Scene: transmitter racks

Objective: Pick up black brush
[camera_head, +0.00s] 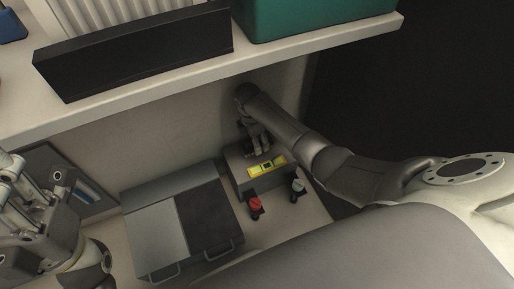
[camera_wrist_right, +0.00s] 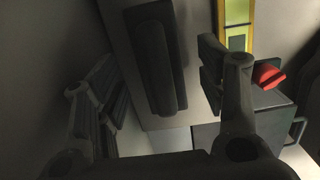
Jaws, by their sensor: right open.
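The black brush (camera_wrist_right: 157,65) is a dark, long block with rounded edges on a grey surface in the right wrist view. My right gripper (camera_wrist_right: 150,85) is open, with one finger on each side of the brush and visible gaps between. In the head view my right gripper (camera_head: 257,148) reaches down to the back of a grey box (camera_head: 267,182) and largely hides the brush there. Whether the fingertips are down at the brush's height is hard to tell. My left gripper (camera_head: 22,190) is at the left edge, away from the brush; its jaw state is unclear.
A red knob (camera_head: 255,203) and a pale knob (camera_head: 298,186) stand in front. A grey case (camera_head: 155,237) is left. A shelf (camera_head: 300,48) with a black box and green bin overhangs behind.

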